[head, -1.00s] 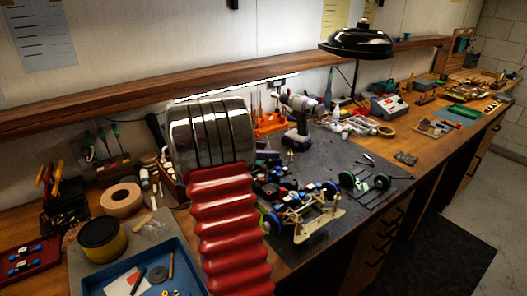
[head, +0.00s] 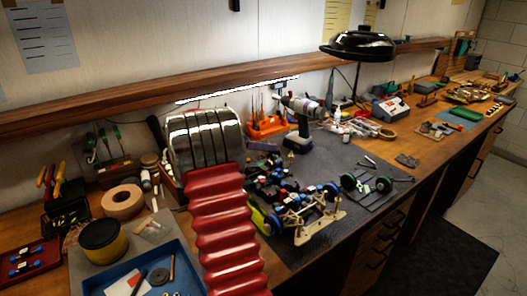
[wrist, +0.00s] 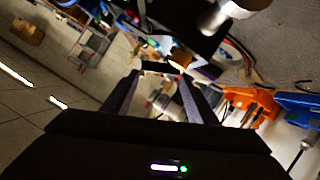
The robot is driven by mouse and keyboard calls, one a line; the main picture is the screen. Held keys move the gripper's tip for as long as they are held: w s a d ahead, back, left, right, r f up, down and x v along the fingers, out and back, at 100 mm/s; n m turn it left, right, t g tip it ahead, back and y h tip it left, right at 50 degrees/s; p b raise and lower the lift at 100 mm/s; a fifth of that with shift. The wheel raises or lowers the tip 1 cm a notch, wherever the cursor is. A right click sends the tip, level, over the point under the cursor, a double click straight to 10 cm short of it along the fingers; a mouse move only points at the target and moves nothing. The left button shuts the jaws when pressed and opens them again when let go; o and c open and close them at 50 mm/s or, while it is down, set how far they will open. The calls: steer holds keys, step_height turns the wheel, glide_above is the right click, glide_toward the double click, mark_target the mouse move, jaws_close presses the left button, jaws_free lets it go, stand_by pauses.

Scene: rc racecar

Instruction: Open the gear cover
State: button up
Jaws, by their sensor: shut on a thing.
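The RC car chassis (head: 300,208) stands on the dark mat, with blue wheels and a cream front plate. Its left part is partly covered by my red-sleeved arm. I cannot pick out the gear cover for certain in the head view. My gripper is hidden there behind my arm's chrome segments. In the wrist view my gripper (wrist: 162,73) has its two dark fingers reaching forward, with a small dark part (wrist: 160,67) spanning between the tips. It is shut on this part; whether that is the gear cover, I cannot tell.
A drill (head: 302,122) and an orange rack (head: 267,127) stand behind the chassis; the rack also shows in the wrist view (wrist: 250,104). An axle with green-rimmed wheels (head: 366,185) lies to the right. A blue tray (head: 185,245) and tape roll (head: 122,202) are left. A lamp (head: 357,46) overhangs.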

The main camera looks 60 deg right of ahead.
steer(key=shift+w+d+r+n+g, duration=0.15)
steer(key=shift+w+n+g, duration=0.15)
steer(key=shift+n, duration=0.2)
steer(key=shift+w+d+r+n+g, duration=0.1)
steer(key=shift+w+n+g, duration=0.2)
steer(key=shift+n, duration=0.2)
steer(key=shift+w+d+f+n+g+h, duration=0.2)
steer(key=shift+w+n+g, duration=0.4)
steer(key=shift+n, duration=0.8)
steer(key=shift+w+d+f+n+g, duration=0.1)
steer(key=shift+w+d+n+g, duration=0.25)
steer(key=shift+n+g, duration=0.75)
steer(key=shift+w+d+f+n+g+h, duration=0.1)
steer(key=shift+w+d+n+g, duration=0.3)
steer(key=shift+n, duration=1.3)
steer(key=shift+w+a+f, duration=0.1)
steer(key=shift+a, duration=0.1)
steer(key=o, duration=1.1)
steer(key=shift+r, duration=0.25)
step_height(320, 180, up, 10)
steer(key=shift+f, duration=0.2)
